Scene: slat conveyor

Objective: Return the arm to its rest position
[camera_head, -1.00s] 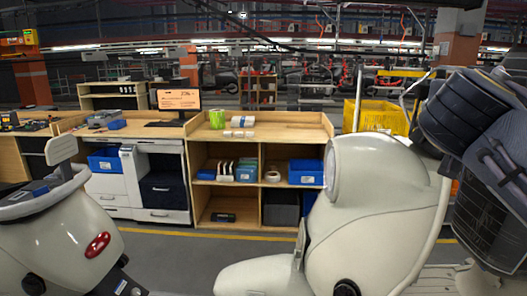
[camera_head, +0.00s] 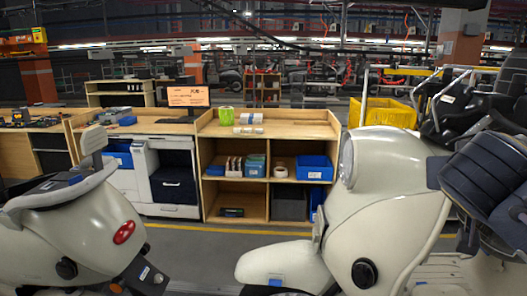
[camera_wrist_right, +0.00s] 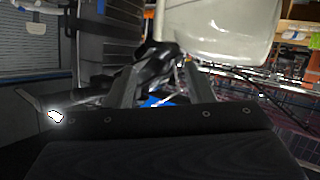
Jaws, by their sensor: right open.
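My right arm comes in at the right edge of the head view, a dark padded arm. A pale curved body panel shows beyond the fingers in that view. My left gripper is not in view.
A cream scooter (camera_head: 388,190) with a round headlight stands close at the right. Another scooter's rear (camera_head: 75,225) with a red light is at the left. A wooden shelf unit (camera_head: 265,190), a monitor (camera_head: 188,97) and a yellow crate (camera_head: 382,113) stand behind. Floor shows between the scooters.

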